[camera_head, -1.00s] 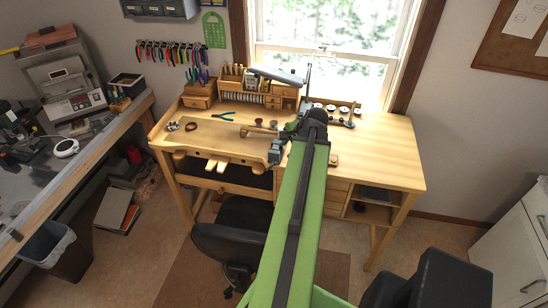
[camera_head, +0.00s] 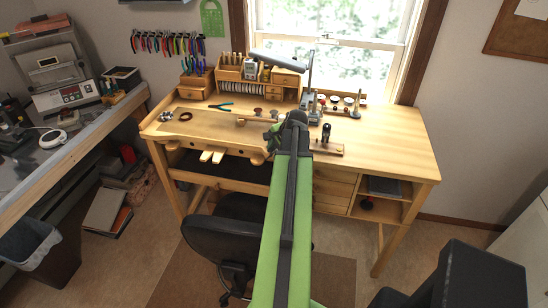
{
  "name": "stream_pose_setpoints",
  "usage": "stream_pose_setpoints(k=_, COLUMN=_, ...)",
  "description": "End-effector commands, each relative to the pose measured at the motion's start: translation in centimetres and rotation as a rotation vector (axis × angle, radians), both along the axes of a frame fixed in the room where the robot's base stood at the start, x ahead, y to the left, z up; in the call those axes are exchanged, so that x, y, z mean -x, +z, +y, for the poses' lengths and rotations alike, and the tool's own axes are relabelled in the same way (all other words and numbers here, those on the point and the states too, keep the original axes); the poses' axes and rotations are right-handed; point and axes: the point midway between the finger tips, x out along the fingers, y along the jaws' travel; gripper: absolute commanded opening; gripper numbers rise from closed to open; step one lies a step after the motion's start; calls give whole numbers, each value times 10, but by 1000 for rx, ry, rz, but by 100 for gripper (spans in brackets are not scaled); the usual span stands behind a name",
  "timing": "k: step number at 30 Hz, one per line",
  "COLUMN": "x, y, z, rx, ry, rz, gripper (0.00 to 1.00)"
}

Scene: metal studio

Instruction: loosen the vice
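A small dark upright metal device (camera_head: 326,133) on a wooden block stands at the front edge of the wooden workbench (camera_head: 385,140), just right of my arm's end. It may be the vice, but it is too small to tell, and its jaws cannot be made out. My green arm reaches forward over the bench front. My gripper (camera_head: 272,136) is a small dark shape at the arm's far end, left of that device and apart from it in the picture. Its fingers are too small and partly hidden to judge.
A desk lamp (camera_head: 280,60) and small drawers (camera_head: 285,80) stand at the bench's back. Blue pliers (camera_head: 221,106) lie on the left part. The bench's right part is clear. A black chair (camera_head: 225,245) stands in front, left of my arm.

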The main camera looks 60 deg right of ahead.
Motion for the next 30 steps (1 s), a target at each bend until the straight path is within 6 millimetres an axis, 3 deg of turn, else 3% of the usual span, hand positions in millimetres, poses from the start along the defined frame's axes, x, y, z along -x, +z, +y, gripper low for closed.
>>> stream_pose_setpoints(k=7, x=0, y=0, z=0, rx=0, ry=-1, rz=0, gripper=36)
stream_pose_setpoints(k=16, x=0, y=0, z=0, rx=0, ry=-1, rz=0, gripper=0)
stream_pose_setpoints(k=30, x=-3, y=2, z=1, rx=23, ry=0, rz=84, gripper=0)
